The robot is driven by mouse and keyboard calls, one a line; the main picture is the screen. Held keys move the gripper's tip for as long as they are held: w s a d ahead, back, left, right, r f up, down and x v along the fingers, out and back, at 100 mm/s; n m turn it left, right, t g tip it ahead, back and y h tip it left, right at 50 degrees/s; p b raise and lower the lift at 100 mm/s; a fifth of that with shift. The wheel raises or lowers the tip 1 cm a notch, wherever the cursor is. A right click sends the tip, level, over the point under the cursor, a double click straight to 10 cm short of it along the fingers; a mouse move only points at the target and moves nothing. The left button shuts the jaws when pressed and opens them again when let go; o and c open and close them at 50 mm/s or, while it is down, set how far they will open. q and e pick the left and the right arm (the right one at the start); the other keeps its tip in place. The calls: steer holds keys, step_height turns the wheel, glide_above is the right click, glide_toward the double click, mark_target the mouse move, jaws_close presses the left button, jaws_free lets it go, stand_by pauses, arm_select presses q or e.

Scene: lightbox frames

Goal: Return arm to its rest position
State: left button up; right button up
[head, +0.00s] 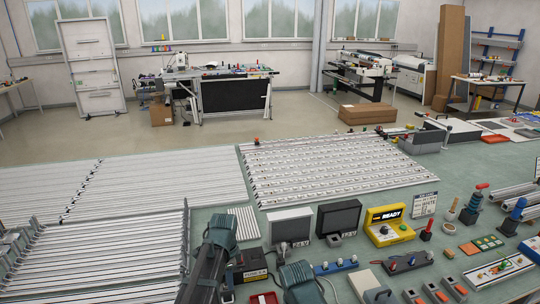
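My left arm comes up from the bottom edge, left of centre, as a dark link with a teal part (222,232) at its top. A second teal part (300,282) of my own body shows to its right, low at the bottom edge. The fingers of my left gripper cannot be made out clearly, so I cannot tell whether it is open or shut. I see nothing that is clearly held. My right gripper cannot be made out in this view. The arm parts are close to the charger-like black box (250,268) and the small displays on the green bench.
White slatted panels (335,165) cover the middle and left of the bench. A grey-white display box (290,228), a black display (339,217) and a yellow READY unit (388,225) stand right of my arm. Several small tools and switches crowd the right. Open floor lies beyond.

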arm_select(q)
steer(key=s+d+f+n+b, duration=0.2)
steer(key=s+d+n, duration=0.2)
steer(key=s, duration=0.4)
steer(key=s+d+f+n+y+b, duration=0.1)
steer(key=s+d+f+n+b, duration=0.2)
steer(key=s+d+n, duration=0.2)
steer(key=s, duration=0.3)
steer(key=shift+d+f+n, duration=0.3)
steer(key=shift+f, duration=0.05)
steer(key=shift+s, duration=0.1)
